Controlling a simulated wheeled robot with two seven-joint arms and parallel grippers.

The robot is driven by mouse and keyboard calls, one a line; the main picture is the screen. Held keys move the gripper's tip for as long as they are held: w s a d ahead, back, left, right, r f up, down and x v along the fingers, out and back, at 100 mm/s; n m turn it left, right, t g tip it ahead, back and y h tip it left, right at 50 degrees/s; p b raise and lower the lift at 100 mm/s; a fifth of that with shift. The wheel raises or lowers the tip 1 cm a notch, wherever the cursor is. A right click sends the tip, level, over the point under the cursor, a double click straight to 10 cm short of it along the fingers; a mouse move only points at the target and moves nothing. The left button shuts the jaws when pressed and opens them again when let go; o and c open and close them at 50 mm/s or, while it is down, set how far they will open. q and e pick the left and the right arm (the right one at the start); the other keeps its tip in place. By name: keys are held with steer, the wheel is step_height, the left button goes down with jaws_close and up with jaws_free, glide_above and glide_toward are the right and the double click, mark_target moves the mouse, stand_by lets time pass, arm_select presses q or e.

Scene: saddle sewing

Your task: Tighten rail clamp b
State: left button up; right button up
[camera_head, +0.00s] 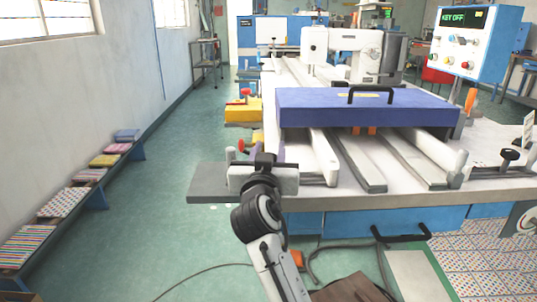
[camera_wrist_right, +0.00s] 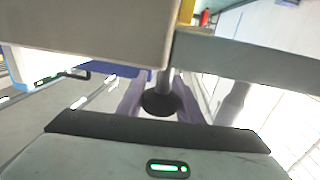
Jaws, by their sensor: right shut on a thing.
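My right gripper (camera_head: 264,164) is at the front left corner of the white machine table, over the end of a rail. In the right wrist view a round black clamp knob (camera_wrist_right: 160,104) on a short grey stem lies between its fingers, and the gripper is shut on it. A similar black knob (camera_head: 509,155) stands at the right side of the table. I cannot read which clamp is b. My left gripper is not in view.
A purple-blue beam (camera_head: 365,107) with a black handle spans the rails behind my gripper. A grey ledge (camera_head: 207,190) juts out on the left. A control box (camera_head: 465,42) reads "KEY OFF". Bright fabric stacks (camera_head: 65,203) line a left bench.

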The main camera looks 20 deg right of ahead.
steer(key=o, duration=1)
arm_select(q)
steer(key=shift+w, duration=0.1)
arm_select(e)
steer(key=shift+o, duration=0.2)
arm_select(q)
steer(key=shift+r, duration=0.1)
arm_select(e)
steer(key=shift+r, duration=0.1)
arm_select(q)
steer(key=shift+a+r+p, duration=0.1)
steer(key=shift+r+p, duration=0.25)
steer(key=shift+p, duration=0.75)
arm_select(e)
step_height(320, 180, up, 10)
